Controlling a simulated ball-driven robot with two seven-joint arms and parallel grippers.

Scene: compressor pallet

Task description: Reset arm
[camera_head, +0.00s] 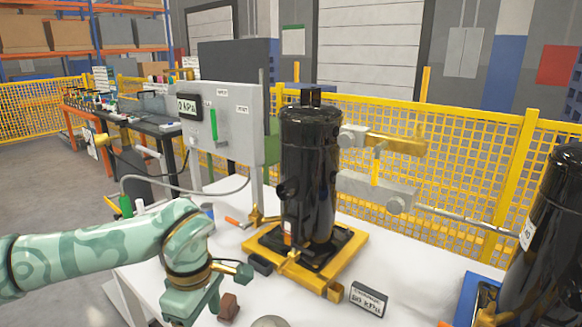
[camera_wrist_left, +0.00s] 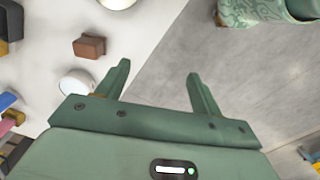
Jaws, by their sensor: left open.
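My left arm reaches in from the left in the head view, and its gripper (camera_head: 192,304) is low over the front left of the white table (camera_head: 345,228). In the left wrist view the two green fingers (camera_wrist_left: 158,80) are spread apart with nothing between them. Beyond them are the table's edge and grey floor. A small brown block (camera_head: 228,307) lies just right of the gripper, apart from it; it also shows in the left wrist view (camera_wrist_left: 90,46). My right gripper is not in view.
A black compressor (camera_head: 309,165) stands upright on a yellow pallet (camera_head: 335,285) mid-table. A grey panel (camera_head: 238,125) with a hose is behind. Another black compressor (camera_head: 550,235) is at the right. Yellow fencing (camera_head: 480,150) is behind.

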